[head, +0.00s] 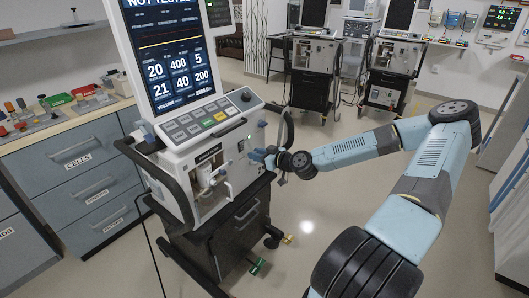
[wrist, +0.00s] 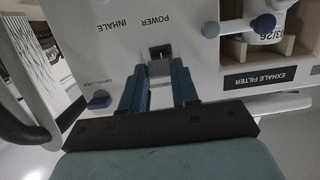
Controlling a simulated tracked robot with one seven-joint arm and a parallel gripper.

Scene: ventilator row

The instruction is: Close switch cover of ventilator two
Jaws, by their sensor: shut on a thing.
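The near ventilator (head: 200,150) stands in the middle of the head view, its screen lit. My gripper (head: 262,156) is at the right side of its front panel. In the wrist view the panel is upside down, and my gripper's blue fingers (wrist: 160,72) stand either side of the power switch. The small grey switch cover (wrist: 161,68) is between the fingertips, which are shut on it. The dark switch (wrist: 160,51) shows just beyond it, under the POWER label. The cover's hinge and exact angle cannot be made out. No ventilator number is readable.
A blue knob (wrist: 99,99) lies left of the fingers, and the exhale filter recess (wrist: 265,50) is on the right in the wrist view. A dark side handle (head: 288,130) is close to my gripper. Two more ventilators (head: 315,60) (head: 393,65) stand behind.

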